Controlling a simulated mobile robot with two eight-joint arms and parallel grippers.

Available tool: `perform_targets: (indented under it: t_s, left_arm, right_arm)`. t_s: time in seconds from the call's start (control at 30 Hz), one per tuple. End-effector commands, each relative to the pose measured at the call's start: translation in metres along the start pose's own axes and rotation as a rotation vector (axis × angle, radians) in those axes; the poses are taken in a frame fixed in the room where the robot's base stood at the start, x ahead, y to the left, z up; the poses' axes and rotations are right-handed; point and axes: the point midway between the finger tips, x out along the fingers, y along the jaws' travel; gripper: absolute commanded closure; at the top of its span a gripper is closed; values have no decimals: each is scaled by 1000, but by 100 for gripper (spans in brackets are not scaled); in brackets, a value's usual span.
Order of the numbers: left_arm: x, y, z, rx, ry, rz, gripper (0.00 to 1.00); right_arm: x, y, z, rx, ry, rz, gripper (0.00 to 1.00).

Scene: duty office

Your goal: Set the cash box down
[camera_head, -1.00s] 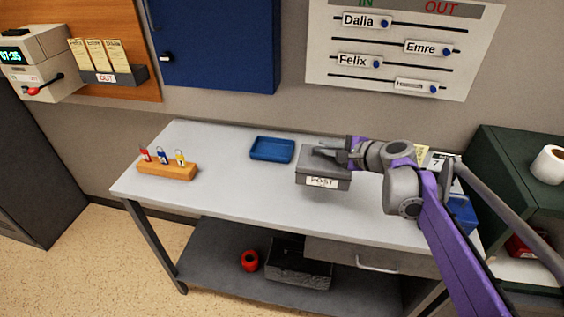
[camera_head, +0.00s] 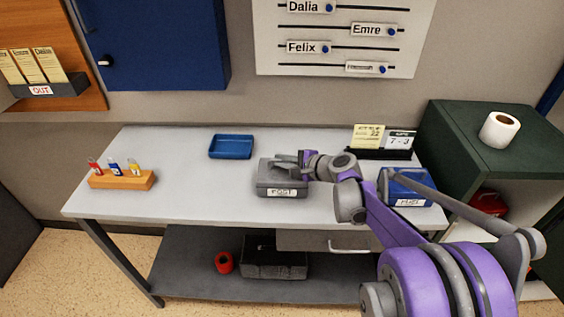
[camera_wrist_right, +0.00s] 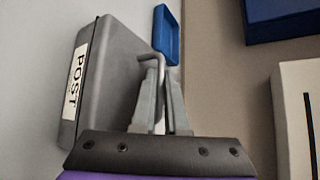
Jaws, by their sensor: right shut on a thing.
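The grey cash box (camera_head: 270,188) has a white label, which reads POST in the right wrist view (camera_wrist_right: 108,70). It is over the middle of the grey table, upright; I cannot tell for sure whether its base touches the top. My right gripper (camera_head: 291,160) is shut on the thin handle on its lid. In the right wrist view the fingers (camera_wrist_right: 160,100) close around that bent handle beside the lid. My left gripper is not in view.
Bare tabletop lies left of the cash box. A green cabinet (camera_head: 460,125) stands at right.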

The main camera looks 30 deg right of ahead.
Motion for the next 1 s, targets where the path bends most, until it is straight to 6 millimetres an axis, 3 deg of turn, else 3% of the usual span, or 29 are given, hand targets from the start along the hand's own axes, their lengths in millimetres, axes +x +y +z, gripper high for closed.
perform_targets:
  t_s: [0.33,0.4,0.53,0.8,1.0]
  left_arm:
    - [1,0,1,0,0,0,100]
    - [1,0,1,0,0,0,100]
    - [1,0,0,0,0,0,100]
    - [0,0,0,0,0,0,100]
    - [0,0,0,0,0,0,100]
  right_arm:
    - [1,2,-1,1,0,-2,100]
    - [2,3,-2,0,0,0,80]
    - [2,2,-1,0,0,0,59]
    - [-1,1,-1,0,0,0,59]
    - [-30,2,-2,1,4,-1,59]
